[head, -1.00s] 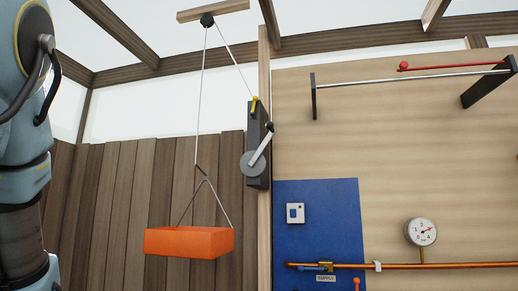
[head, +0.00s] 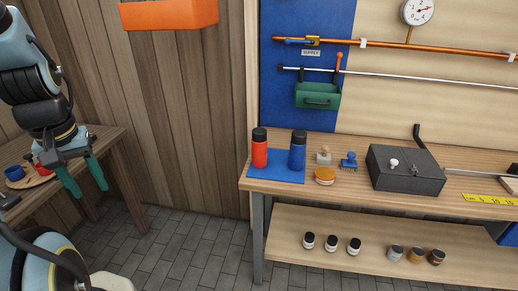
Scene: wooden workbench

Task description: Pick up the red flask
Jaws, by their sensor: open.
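The red flask (head: 260,150) stands upright on a blue mat (head: 277,178) at the left end of the workbench (head: 330,188). It has a black cap. A blue flask (head: 297,152) with a dark cap stands upright just right of it on the same mat. My gripper (head: 87,188) is at the left, well apart from the flask, with its two green fingers spread and pointing down. Nothing shows between the fingers.
A dark box (head: 405,170), a stamp (head: 323,156) and an orange-lidded tin (head: 325,176) stand right of the flasks. Several jars (head: 331,243) stand on the lower shelf. An orange tray (head: 170,14) hangs above. A side table (head: 95,147) is at the left.

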